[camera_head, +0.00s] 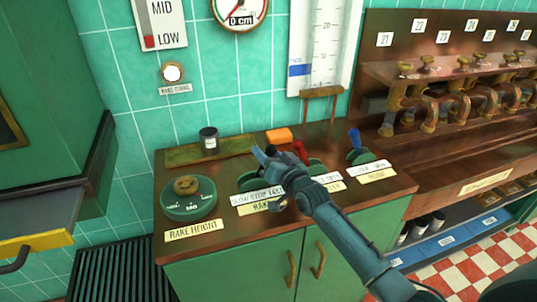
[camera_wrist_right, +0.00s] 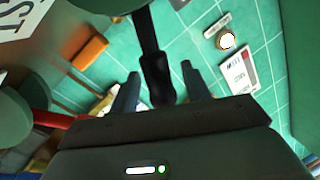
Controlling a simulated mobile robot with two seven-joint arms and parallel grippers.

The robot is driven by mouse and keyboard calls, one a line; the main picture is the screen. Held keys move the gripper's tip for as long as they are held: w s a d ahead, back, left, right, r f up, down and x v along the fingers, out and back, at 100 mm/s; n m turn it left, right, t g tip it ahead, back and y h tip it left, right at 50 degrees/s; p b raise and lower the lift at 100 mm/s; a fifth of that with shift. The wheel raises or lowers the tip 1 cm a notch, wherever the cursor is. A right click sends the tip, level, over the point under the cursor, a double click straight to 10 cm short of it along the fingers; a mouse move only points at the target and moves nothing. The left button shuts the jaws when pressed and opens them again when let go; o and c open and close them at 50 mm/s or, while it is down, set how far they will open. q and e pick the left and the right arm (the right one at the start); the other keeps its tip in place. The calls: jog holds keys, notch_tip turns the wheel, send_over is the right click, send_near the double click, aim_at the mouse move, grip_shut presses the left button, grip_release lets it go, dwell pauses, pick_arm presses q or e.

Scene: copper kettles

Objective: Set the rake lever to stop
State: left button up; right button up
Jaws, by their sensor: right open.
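The rake lever stands at the middle of the wooden counter, behind a white plate (camera_head: 258,193) reading slow, stop, fast and a yellow plate starting with "RA". In the right wrist view its black grip (camera_wrist_right: 157,80) lies between the fingers of my right gripper (camera_wrist_right: 160,90), with gaps showing on both sides. My right gripper (camera_head: 266,156) is open around the grip and covers most of the lever in the head view. The setting the lever stands at cannot be told. My left gripper is not in view.
A red lever (camera_head: 300,151) stands close to the right of my gripper, and a blue lever (camera_head: 354,138) further right. A rake height dial (camera_head: 188,198) is on the left. An orange block (camera_head: 279,136) and a dark jar (camera_head: 209,138) sit behind.

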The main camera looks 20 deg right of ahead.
jog(key=shift+c, duration=0.3)
grip_shut()
